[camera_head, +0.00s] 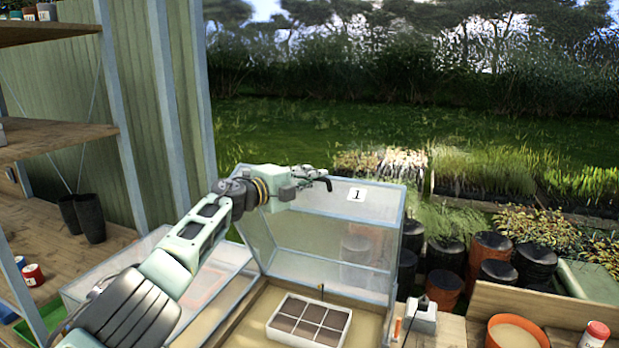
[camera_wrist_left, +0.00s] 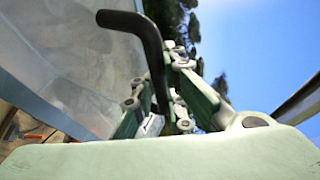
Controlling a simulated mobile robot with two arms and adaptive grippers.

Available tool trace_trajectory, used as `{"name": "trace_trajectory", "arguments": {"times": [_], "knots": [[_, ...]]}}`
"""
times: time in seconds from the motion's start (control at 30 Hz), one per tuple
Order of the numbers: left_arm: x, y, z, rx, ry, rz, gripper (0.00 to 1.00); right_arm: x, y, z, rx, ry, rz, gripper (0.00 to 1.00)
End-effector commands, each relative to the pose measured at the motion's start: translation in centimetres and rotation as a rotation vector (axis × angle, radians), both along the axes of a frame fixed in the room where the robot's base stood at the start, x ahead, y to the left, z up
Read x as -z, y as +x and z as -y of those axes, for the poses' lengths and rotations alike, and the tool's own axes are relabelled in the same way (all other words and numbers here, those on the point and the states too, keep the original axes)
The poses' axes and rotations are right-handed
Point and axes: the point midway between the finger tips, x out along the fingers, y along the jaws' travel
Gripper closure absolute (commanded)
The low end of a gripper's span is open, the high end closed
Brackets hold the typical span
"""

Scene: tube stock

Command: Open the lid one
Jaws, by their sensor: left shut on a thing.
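Lid one (camera_head: 385,212) is a clear panelled cover with a pale frame and a white label "1" (camera_head: 357,194). It stands raised and steeply tilted above the propagator base, which is open at the front. My left gripper (camera_head: 318,176) is at the lid's top edge, shut on the dark handle. In the left wrist view the bent black handle (camera_wrist_left: 152,45) runs between the fingers (camera_wrist_left: 160,105), with the clear lid panel (camera_wrist_left: 75,65) beside it. The exact finger contact is partly hidden. My right gripper is not in view.
A white cell tray (camera_head: 345,329) lies in the base. Another clear cover (camera_head: 100,285) is at left, partly behind my arm. Dark and orange pots (camera_head: 490,250) stand behind at right. An orange bowl (camera_head: 513,330) and a white-capped red container (camera_head: 596,337) stand at front right.

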Motion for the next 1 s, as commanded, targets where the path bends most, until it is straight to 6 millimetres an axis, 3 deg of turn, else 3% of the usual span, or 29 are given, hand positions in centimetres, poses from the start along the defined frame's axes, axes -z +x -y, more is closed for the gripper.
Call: {"name": "trace_trajectory", "arguments": {"times": [0.17,0.2,0.4,1.0], "knots": [[-0.03,0.04,-0.08,-0.002,0.004,0.004,1.00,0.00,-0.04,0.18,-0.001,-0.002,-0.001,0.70],[-0.03,0.04,-0.08,-0.002,0.004,0.004,0.87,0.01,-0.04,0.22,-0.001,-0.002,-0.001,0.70],[-0.02,0.02,-0.04,-0.001,0.002,0.002,0.72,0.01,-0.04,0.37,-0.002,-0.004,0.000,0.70],[-0.22,-0.13,-0.70,-0.003,0.001,0.004,0.72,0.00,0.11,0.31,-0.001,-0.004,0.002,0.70]]}}
